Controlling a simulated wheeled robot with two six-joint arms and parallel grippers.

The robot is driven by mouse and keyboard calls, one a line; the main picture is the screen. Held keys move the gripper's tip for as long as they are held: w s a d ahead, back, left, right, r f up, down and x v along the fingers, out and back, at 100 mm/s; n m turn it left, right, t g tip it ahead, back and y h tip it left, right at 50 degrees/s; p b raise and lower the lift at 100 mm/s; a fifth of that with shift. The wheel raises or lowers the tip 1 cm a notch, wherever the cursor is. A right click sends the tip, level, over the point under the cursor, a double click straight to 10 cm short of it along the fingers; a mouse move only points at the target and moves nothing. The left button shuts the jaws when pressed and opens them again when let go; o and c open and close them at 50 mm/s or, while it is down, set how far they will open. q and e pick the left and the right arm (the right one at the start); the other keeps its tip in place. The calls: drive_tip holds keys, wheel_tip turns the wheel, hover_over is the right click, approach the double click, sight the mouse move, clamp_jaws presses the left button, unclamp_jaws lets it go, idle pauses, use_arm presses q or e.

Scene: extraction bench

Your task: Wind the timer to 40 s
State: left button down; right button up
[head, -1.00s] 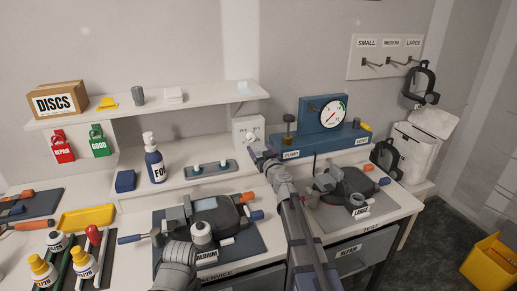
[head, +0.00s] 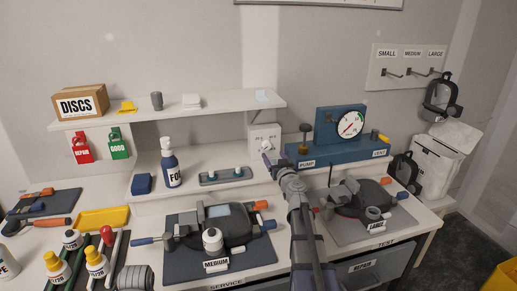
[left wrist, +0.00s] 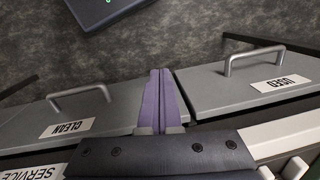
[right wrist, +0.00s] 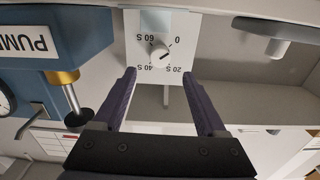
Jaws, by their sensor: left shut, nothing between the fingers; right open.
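The timer (head: 257,133) is a white box with a round knob, mounted under the right end of the shelf. In the right wrist view the timer (right wrist: 182,24) appears upside down, with marks 0, 20 S, 40 S and 60 S around its pale knob (right wrist: 160,55). I cannot clearly tell which mark the knob points at. My right gripper (head: 267,160) is open in front of the timer; in the right wrist view its fingertips (right wrist: 159,74) stand apart to either side of the dial, with nothing between them. My left gripper (left wrist: 160,75) is shut and empty above the floor and drawers.
The blue pump stand (head: 340,150) with a gauge is close on the right of the timer. A small rack (head: 225,177) lies on the ledge to the left. A medium mask (head: 225,222) lies on the service mat below. The shelf (head: 215,108) extends left from above the timer.

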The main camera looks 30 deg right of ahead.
sight(268, 146)
drive_tip(key=x, duration=0.8)
drive_tip(key=shift+s+a, duration=0.1)
drive_tip(key=shift+c, duration=0.3)
clamp_jaws()
